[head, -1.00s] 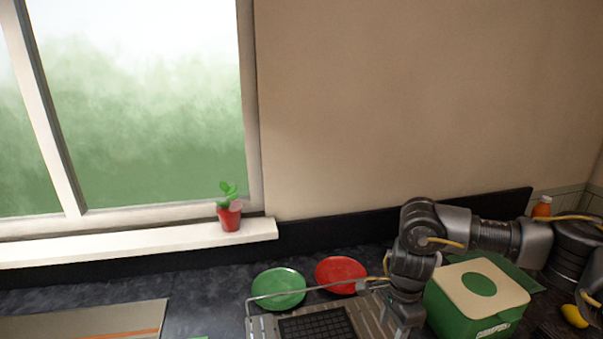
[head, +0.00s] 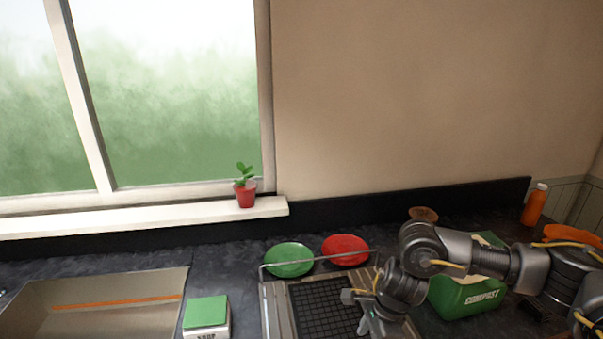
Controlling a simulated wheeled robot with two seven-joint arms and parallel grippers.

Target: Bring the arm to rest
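My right arm comes in from the right side of the head view and reaches over the counter. Its gripper (head: 364,312) hangs low over the right part of the dish rack (head: 275,318). The fingers are small and partly hidden by the wrist, so I cannot tell whether they are open or shut. I see nothing held in them. My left gripper and arm are not in view.
A green compost bin (head: 478,298) is partly behind my arm. A sink (head: 100,300), green-topped box (head: 207,312), potted plant (head: 245,188) and orange bottle (head: 534,206) also show.

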